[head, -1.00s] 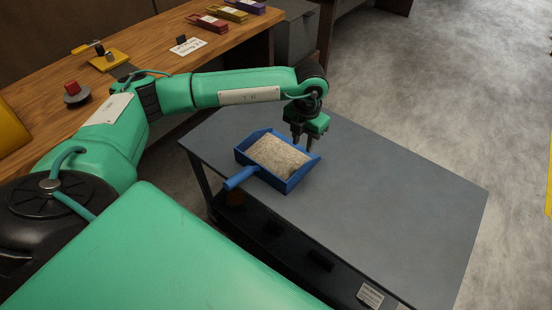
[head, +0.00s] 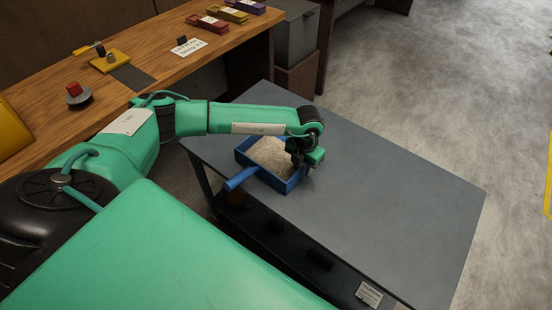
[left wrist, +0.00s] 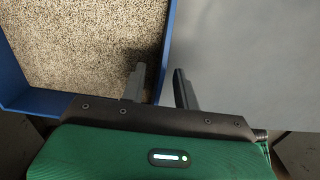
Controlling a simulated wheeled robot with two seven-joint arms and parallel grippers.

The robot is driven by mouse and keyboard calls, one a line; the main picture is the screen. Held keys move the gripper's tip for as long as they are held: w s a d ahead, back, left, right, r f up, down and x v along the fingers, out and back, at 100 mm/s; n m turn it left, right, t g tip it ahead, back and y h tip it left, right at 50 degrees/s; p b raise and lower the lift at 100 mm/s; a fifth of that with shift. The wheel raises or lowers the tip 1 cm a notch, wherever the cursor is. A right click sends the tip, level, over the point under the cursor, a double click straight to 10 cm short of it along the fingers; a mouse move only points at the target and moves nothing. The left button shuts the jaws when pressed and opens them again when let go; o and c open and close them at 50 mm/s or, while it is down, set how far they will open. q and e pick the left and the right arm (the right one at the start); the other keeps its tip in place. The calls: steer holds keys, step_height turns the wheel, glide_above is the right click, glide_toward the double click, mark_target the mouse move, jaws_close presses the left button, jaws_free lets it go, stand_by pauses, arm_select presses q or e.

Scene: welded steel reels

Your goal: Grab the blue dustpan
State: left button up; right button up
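The blue dustpan (head: 242,178) lies on the grey table with its handle toward the lower left in the head view. It holds a pale granular heap (head: 268,152). My left gripper (head: 301,168) is over the dustpan's right side, and the arm hides part of that side. In the left wrist view, the dustpan (left wrist: 14,72) fills the left. The left gripper's fingers (left wrist: 159,82) are apart, one over the granules and one outside the blue side wall. Contact with the wall cannot be told. My right gripper is not in view.
The grey table (head: 390,200) is clear to the right of the dustpan. A wooden bench (head: 150,80) at the upper left carries a red button, a yellow block and coloured stacks. A dark cabinet (head: 296,40) stands behind the table.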

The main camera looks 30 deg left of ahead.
arm_select(q)
steer(key=shift+c, duration=0.4)
jaws_close()
steer(key=shift+r, duration=0.1)
stand_by(0.8)
